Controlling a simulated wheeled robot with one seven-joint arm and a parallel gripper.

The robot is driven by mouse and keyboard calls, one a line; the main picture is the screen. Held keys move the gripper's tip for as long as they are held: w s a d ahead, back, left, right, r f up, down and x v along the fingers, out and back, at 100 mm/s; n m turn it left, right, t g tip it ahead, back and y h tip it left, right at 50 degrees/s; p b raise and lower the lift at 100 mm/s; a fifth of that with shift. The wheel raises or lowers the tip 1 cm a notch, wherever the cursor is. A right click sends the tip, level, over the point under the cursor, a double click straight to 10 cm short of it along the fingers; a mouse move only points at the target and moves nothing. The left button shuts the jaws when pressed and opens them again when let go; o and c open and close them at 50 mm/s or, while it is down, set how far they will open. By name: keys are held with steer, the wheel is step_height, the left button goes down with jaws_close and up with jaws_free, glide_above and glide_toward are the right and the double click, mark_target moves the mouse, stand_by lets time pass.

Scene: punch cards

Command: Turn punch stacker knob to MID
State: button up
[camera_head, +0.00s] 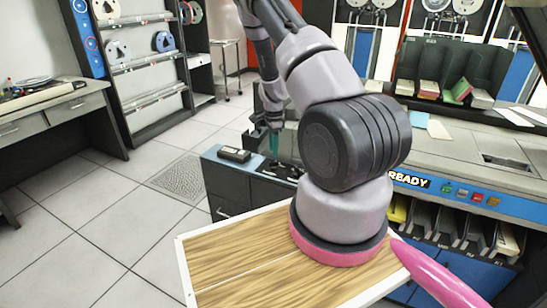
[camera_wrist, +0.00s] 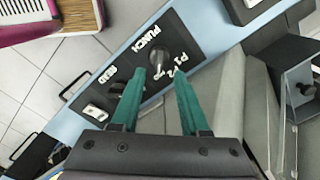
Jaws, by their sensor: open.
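In the wrist view, a dark stacker knob (camera_wrist: 160,57) stands on a black panel (camera_wrist: 196,44), beside the white word PUNCH and smaller P markings. Its exact setting is hard to read. My gripper (camera_wrist: 159,77) has two teal fingers, spread open with nothing held. The fingertips point toward the knob, one to either side of its near end; I cannot tell whether they touch it. In the head view my gripper (camera_head: 273,145) is above the black panel on the blue-edged counter; the knob is not clear there.
A second dark knob (camera_wrist: 118,88) and a white button (camera_wrist: 95,112) are on the same panel. A dark box (camera_head: 234,155) sits left of my gripper. A clear upright guard (camera_wrist: 298,90) stands right. Card bins (camera_head: 455,75) are on the machine's top. Floor is free at left.

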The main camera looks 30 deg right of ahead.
step_height(320, 180, up, 5)
stand_by(0.6)
step_height(320, 180, up, 13)
steer(key=n+t+y, duration=0.1)
steer(key=n+t, duration=0.1)
glide_above(273, 162)
steer(key=a, duration=0.5)
steer(key=s+a+r+n+t+y, duration=0.1)
steer(key=s+a+r+n, duration=0.15)
steer(key=r, duration=0.45)
steer(key=s+a+r+n, duration=0.2)
steer(key=s+r, duration=0.2)
steer(key=r, duration=0.3)
steer(key=s+a+r+n+t, duration=0.2)
steer(key=s+a+r+n, duration=0.1)
steer(key=s+r, duration=0.4)
steer(key=s+a+r+n+t, duration=0.2)
steer(key=s+r+n, duration=0.4)
steer(key=s, duration=0.7)
steer(key=shift+s+a+r, duration=0.35)
steer(key=shift+a+r, duration=0.15)
steer(key=shift+r, duration=0.05)
